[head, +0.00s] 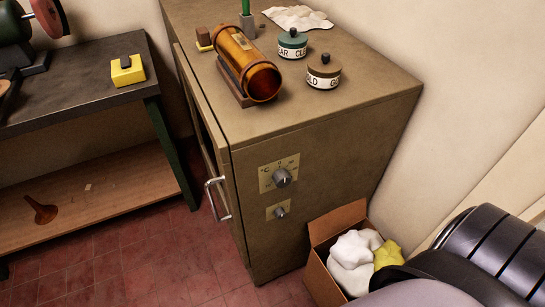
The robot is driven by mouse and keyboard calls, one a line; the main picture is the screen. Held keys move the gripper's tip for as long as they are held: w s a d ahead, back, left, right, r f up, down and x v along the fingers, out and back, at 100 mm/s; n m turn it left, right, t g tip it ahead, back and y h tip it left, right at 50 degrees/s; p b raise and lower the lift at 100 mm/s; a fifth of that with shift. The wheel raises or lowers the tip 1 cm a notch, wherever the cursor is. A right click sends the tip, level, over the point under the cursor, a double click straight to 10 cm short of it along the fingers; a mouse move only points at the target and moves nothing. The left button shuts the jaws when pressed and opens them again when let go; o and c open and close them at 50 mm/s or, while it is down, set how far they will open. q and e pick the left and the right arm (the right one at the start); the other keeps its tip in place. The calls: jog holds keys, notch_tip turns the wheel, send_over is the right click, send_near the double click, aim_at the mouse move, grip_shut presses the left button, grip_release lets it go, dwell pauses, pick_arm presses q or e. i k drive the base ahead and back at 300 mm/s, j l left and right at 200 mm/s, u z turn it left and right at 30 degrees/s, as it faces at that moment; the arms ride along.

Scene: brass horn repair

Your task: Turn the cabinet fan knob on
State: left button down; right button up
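The tan cabinet (330,190) stands in the middle of the head view. Its front carries two grey knobs on pale plates. The upper knob (282,178) is larger and its plate shows a °C scale. The smaller lower knob (280,212) sits on a smaller plate whose markings are too small to read, so I cannot tell its setting. I see no label naming either knob as the fan knob. Neither of my grippers is in view.
A door handle (217,198) sticks out left of the knobs. An open cardboard box (322,262) with white and yellow cloths stands on the floor at the right. Red floor (130,270) is clear at front left.

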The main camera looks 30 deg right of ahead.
aim_at(279, 212)
jog(key=l+z, duration=0.2)
jog(key=z, duration=0.15)
jog(key=k+l+z, duration=0.1)
jog(key=l+z, duration=0.25)
jog(key=j, duration=0.1)
